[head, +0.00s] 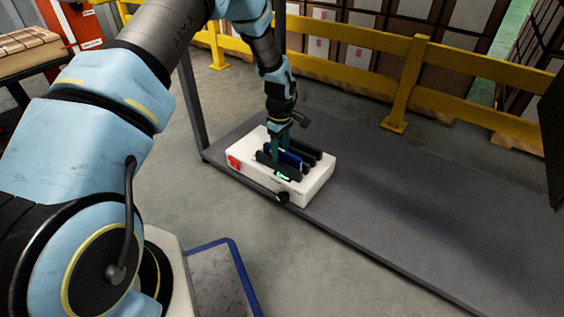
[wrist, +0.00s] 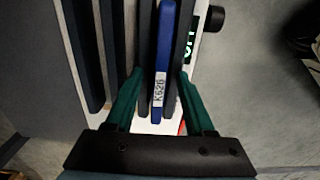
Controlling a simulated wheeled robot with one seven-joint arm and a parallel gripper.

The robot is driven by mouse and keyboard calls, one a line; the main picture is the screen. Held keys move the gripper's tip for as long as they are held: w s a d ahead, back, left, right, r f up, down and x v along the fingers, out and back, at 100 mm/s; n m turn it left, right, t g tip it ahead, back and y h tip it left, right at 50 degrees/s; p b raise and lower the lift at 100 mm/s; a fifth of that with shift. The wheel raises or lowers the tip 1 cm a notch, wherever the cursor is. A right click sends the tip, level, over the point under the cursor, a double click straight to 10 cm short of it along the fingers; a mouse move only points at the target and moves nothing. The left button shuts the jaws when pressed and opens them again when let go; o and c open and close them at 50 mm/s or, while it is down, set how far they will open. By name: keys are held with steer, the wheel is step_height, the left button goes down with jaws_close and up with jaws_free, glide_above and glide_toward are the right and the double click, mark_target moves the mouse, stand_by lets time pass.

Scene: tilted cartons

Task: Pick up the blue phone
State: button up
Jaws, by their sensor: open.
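The blue phone (wrist: 164,60) stands on edge in a slot of a white holder between dark upright dividers. A label reading K526 is on its near end. In the head view the blue phone (head: 293,159) shows as a thin blue strip in the white holder (head: 315,185). My gripper (wrist: 155,82) has green fingers. It is open, with one finger on each side of the phone and its nearby dividers. In the head view my gripper (head: 280,152) is down at the holder, partly hiding the phone. I cannot tell whether the fingers touch anything.
The holder sits near the front edge of a dark grey platform (head: 400,200), which is clear to the right. Dark dividers (wrist: 90,50) stand left of the gripper. A yellow rail (head: 400,90) and stacked cartons (head: 340,30) are behind.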

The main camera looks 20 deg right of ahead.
jaws_close()
stand_by(0.4)
